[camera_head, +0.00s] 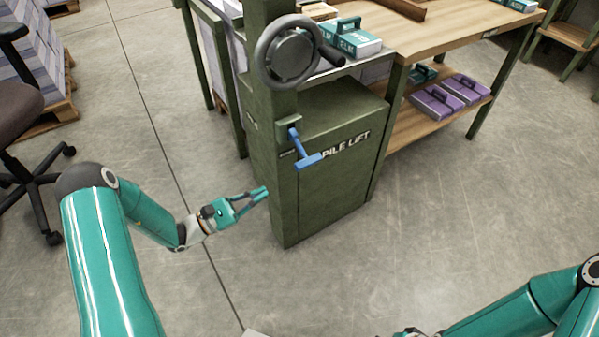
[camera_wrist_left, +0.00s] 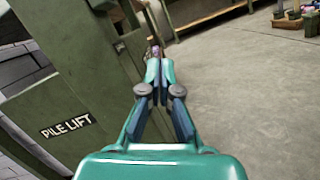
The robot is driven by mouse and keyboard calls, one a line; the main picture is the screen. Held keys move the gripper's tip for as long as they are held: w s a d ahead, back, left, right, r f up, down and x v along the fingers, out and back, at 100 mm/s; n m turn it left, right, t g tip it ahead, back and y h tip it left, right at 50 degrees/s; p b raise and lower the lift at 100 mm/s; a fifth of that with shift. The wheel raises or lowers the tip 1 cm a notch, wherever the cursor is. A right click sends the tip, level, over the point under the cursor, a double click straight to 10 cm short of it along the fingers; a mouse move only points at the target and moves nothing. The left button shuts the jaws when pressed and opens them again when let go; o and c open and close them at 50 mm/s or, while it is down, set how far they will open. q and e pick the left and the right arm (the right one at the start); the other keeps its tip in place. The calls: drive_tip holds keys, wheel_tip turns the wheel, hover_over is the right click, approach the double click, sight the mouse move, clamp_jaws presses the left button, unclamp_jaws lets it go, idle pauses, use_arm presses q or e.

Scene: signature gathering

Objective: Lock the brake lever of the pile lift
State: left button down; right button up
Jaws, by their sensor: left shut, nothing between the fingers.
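The green pile lift (camera_head: 335,150) stands in the middle of the head view, with a handwheel (camera_head: 287,52) on its post. Its blue brake lever (camera_head: 302,150) hangs below the wheel, slanting down to a crosswise handle. My left gripper (camera_head: 265,191) is shut and empty, low at the left side of the lift's post, below the lever and apart from it. In the left wrist view the shut fingers (camera_wrist_left: 153,70) point past the lift cabinet (camera_wrist_left: 60,95); the lever cannot be made out there. My right gripper is mostly cut off at the bottom edge of the head view.
An office chair (camera_head: 20,130) and pallet stacks are at the left. The floor in front is clear.

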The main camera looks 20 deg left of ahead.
sight(298, 171)
use_arm(q)
drive_tip(key=shift+w+d, duration=0.1)
drive_tip(key=w+d+r+b, duration=0.1)
drive_tip(key=w+d+r, duration=0.1)
drive_tip(key=w+d+r+b, duration=0.1)
drive_tip(key=w+d+r, duration=0.1)
drive_tip(key=d, duration=0.1)
drive_tip(key=w+d+r, duration=0.1)
drive_tip(key=d, duration=0.2)
drive_tip(key=shift+w+r+b, duration=0.4)
